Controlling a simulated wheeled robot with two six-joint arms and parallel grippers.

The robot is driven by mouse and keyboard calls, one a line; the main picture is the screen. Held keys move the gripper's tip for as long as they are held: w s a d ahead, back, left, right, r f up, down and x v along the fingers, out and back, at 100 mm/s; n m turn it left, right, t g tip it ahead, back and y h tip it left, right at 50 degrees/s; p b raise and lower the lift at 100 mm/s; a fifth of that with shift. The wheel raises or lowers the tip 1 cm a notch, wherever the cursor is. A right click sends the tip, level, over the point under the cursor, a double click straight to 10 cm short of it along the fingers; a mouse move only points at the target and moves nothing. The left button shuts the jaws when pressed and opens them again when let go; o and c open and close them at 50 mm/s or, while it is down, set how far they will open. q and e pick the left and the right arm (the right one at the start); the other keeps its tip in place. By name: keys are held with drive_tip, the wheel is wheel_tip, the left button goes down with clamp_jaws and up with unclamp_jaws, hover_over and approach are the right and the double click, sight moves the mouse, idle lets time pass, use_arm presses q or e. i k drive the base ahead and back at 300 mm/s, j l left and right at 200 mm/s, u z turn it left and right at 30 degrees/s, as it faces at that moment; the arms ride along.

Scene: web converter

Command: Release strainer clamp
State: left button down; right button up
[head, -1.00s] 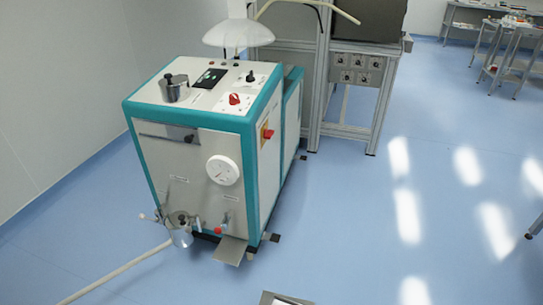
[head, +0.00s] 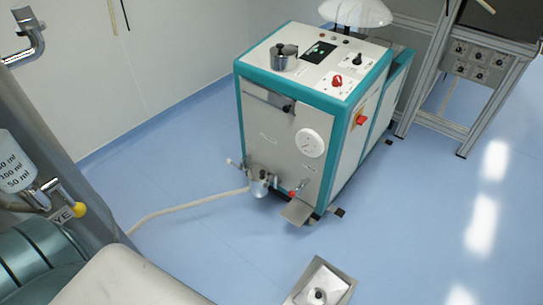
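A teal and white machine (head: 271,140) stands on the blue floor near the middle of the head view. Low on its front is a small metal strainer housing (head: 259,187) with a dark knob on top. A pale hose (head: 190,203) runs from it to the left along the floor. A small valve with a red part (head: 292,194) sits just right of the housing. The clamp is too small to make out clearly, so I cannot tell its state. Neither of my grippers is in view.
A grey tray (head: 338,291) with a metal piece in it is at the bottom edge. A metal frame with a control panel (head: 474,66) stands at the back right. At the left are a clear measuring cup (head: 17,165) and a yellow knob (head: 79,210). The floor at right is clear.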

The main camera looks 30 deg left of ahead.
sight(266, 184)
drive_tip(key=u, duration=0.9)
drive_tip(key=k+j+z, duration=0.1)
drive_tip(key=z, duration=0.2)
